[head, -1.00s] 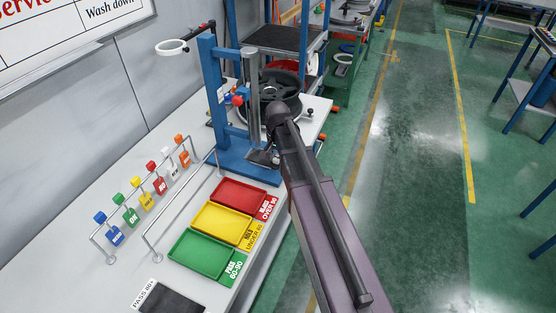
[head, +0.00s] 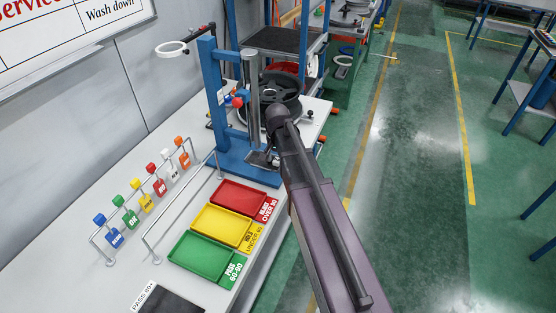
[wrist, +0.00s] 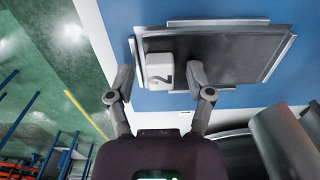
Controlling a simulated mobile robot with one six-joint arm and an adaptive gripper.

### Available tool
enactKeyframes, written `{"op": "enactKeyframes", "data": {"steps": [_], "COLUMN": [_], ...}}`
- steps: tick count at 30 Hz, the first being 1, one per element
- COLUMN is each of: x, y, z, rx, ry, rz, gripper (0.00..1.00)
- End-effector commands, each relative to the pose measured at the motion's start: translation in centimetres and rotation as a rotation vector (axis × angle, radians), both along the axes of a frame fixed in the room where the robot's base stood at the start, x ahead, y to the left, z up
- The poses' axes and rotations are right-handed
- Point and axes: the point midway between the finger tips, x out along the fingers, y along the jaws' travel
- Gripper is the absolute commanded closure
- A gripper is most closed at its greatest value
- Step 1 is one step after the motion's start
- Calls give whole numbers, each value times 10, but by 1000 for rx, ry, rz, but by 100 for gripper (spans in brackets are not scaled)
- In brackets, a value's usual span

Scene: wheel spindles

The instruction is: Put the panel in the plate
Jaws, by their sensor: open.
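A small white block with a dark hooked mark, which looks like the panel (wrist: 157,62), is in the wrist view. It lies at the left end of a dark rectangular plate (wrist: 240,57) with bright metal edge strips, set on a blue base. My gripper (wrist: 163,78) is open, with one finger on each side of the white piece as seen from the wrist. I cannot tell whether the fingers touch it. In the head view my gripper (head: 262,158) is low over the blue stand's base, and my arm hides part of that spot.
A blue stand (head: 210,100) with a metal column rises beside my gripper. A black wheel (head: 283,90) sits behind it. Red (head: 240,197), yellow (head: 222,225) and green (head: 200,254) trays lie in front. A rail with coloured tags is at left.

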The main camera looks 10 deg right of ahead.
Motion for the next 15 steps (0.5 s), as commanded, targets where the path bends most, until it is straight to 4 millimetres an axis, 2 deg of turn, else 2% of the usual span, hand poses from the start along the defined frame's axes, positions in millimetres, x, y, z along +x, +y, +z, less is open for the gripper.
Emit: {"op": "enactKeyframes", "data": {"steps": [8, 15], "x": [0, 0], "y": [0, 0], "z": [13, 33], "rx": [0, 0], "ry": [0, 0], "rz": [0, 0], "gripper": [32, 32]}}
